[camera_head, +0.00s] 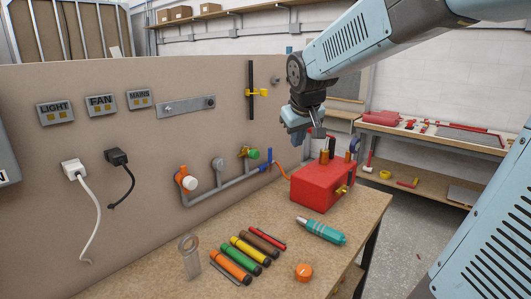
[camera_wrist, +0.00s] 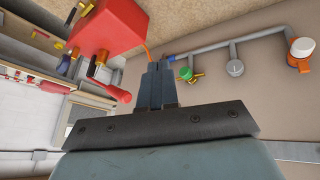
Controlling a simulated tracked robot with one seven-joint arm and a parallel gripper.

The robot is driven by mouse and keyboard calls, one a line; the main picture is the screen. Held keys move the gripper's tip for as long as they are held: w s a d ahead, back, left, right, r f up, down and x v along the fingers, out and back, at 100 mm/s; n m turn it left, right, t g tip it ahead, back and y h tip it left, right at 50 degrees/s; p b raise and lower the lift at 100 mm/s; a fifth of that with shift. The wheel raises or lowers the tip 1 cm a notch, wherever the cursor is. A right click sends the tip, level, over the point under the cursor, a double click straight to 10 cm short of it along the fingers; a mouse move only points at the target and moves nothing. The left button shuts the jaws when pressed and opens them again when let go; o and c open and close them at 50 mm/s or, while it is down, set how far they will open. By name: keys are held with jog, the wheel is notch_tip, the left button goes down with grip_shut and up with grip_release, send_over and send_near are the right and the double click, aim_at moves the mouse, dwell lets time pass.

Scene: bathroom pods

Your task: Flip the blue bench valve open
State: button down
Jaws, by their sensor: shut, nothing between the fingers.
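The blue bench valve (camera_head: 266,164) sits at the right end of the grey pipe low on the panel, just above the bench. Its small blue handle appears to point up in the head view. In the wrist view the blue valve (camera_wrist: 168,58) shows just beyond my fingertips, partly hidden by them, so its exact handle angle is unclear. My gripper (camera_head: 318,133) hangs above and to the right of the valve, over the red box, apart from both. In the wrist view its fingers (camera_wrist: 156,68) are together, with nothing between them.
A red box (camera_head: 318,189) with fittings on top stands on the bench, right of the valve. An orange hose (camera_head: 281,172) runs between them. Other valves, white-orange (camera_head: 187,180) and green (camera_head: 249,152), share the pipe. Coloured tubes (camera_head: 248,250) and a teal tool (camera_head: 321,231) lie in front.

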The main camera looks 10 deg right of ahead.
jog(key=w+a+f+n, duration=0.1)
jog(key=w+f, duration=0.2)
jog(key=w, duration=0.8)
jog(key=w+a+f+n+t+h, duration=0.1)
jog(key=w+f, duration=0.3)
jog(key=w, duration=0.8)
jog(key=shift+a+n, duration=0.5)
jog(key=shift+n, duration=0.3)
jog(key=shift+w+f, duration=0.1)
jog(key=shift+f, duration=0.1)
send_over(270, 160)
jog(key=s+a, duration=0.2)
notch_tip(270, 160, down, 8)
jog(key=shift+a, duration=0.1)
jog(key=shift+w+r, duration=0.15)
jog(key=shift+r, duration=0.05)
